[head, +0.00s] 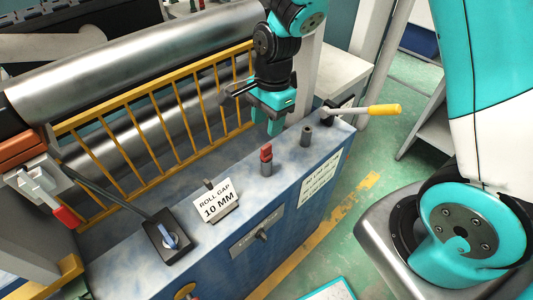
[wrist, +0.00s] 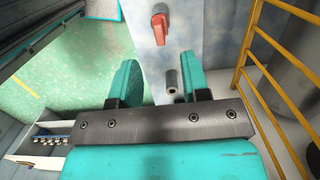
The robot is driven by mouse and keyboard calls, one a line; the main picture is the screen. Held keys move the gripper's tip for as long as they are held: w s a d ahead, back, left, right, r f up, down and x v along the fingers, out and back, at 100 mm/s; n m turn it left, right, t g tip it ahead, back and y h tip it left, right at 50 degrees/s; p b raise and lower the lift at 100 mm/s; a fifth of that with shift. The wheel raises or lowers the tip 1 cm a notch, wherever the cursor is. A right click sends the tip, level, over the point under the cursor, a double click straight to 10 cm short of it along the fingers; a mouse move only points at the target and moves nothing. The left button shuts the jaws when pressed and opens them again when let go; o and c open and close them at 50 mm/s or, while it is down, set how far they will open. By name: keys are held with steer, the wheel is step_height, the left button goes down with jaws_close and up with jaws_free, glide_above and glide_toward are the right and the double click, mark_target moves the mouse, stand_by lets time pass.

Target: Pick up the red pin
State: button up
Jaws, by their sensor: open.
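The red pin (head: 266,152) stands upright in a grey round socket (head: 266,168) on top of the blue-grey machine cabinet. In the wrist view the red pin (wrist: 160,28) shows near the top centre, beyond the fingertips. My gripper (head: 265,121) is above the cabinet top, behind the pin, with its teal fingers pointing down. In the wrist view the gripper (wrist: 159,68) is open, with nothing held between the fingers. A second grey socket (head: 306,134), with no pin in it, stands right of the pin; it also shows between the fingers (wrist: 171,82).
A yellow railing (head: 165,117) and a large steel roller (head: 130,65) run along the back. A lever with a yellow grip (head: 384,110) juts out at the right. A "ROLL GAP 10 MM" sign (head: 217,201) stands left of the pin. Green floor (head: 345,190) is in front.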

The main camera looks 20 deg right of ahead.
mark_target(266, 146)
steer(key=f, duration=0.2)
steer(key=f+p, duration=0.1)
steer(key=f, duration=0.5)
steer(key=shift+s+a+f, duration=0.2)
steer(key=shift+a+f, duration=0.05)
jaws_close()
